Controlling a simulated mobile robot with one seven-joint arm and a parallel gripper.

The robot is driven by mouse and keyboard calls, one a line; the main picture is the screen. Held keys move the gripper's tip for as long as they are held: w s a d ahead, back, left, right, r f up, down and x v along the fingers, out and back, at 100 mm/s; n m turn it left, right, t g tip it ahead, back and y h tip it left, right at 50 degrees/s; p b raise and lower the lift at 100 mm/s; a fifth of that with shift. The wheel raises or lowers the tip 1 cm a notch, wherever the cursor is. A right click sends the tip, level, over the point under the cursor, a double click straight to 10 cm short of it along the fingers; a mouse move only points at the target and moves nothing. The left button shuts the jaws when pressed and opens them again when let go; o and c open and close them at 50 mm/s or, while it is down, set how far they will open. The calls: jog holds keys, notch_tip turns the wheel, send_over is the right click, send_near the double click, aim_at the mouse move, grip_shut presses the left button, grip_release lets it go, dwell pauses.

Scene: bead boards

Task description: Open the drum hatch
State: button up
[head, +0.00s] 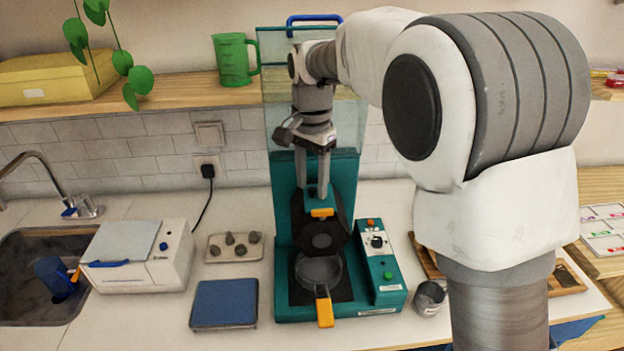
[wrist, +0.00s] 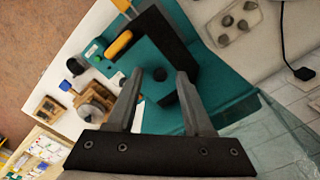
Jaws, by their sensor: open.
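A teal machine (head: 283,210) stands on the counter under a raised clear panel (head: 277,95) with a blue handle (head: 313,18). On it a black plate (head: 336,236) with an orange tab (head: 322,212) stands tilted behind a grey round pan (head: 318,270) with an orange handle (head: 325,310). No part is marked as the drum hatch; I cannot tell which it is. My gripper (head: 313,182) is open, pointing down in front of the machine's teal back, above the tab.
A control box (head: 382,268) with a green button is at the machine's right. A metal cup (head: 429,298) stands beside it. A white box (head: 140,255), a blue pad (head: 224,303) and a tray of grey pieces (head: 235,246) are at left. My arm hides the right side.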

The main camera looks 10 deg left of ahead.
grip_shut()
